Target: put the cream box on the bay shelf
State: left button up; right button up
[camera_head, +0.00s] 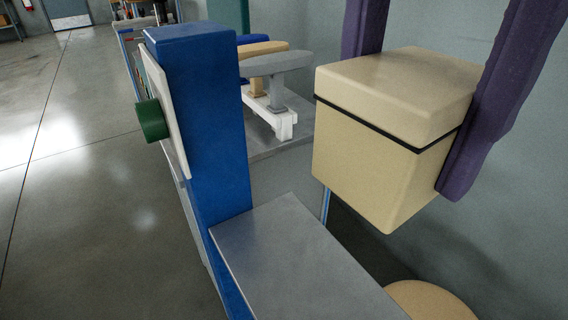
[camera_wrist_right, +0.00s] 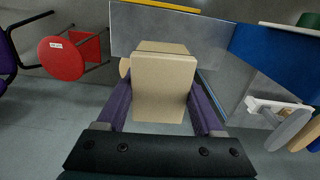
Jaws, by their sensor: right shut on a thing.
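The cream box (camera_head: 385,130) has a dark band below its lid. It is held upright in the air between the purple fingers of my right gripper (camera_head: 405,125). The right wrist view also shows the box (camera_wrist_right: 160,88) between the fingers, and its far end overlaps the grey plate in that picture. The grey metal plate (camera_head: 300,260), which looks like the bay shelf, is bare where it shows. In the head view the box appears to the upper right of the plate and apart from it. My left gripper is in neither view.
A blue post (camera_head: 205,120) with a green knob (camera_head: 151,120) rises at the plate's left end. Grey and tan armrest parts (camera_head: 275,65) stand on a bench behind. A round tan top (camera_head: 432,300) shows below the box. A red stool (camera_wrist_right: 62,60) stands left in the wrist view.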

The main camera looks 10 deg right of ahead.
jog(key=shift+s+a+f, duration=0.1)
jog(key=shift+f, duration=0.55)
jog(key=shift+m, duration=0.3)
notch_tip(320, 180, down, 15)
jog(key=shift+f+b, duration=0.15)
jog(key=shift+b, duration=0.7)
notch_tip(320, 180, down, 4)
jog(key=shift+f, duration=0.1)
jog(key=shift+b, duration=0.35)
jog(key=shift+f, duration=0.15)
jog(key=o, duration=1.5)
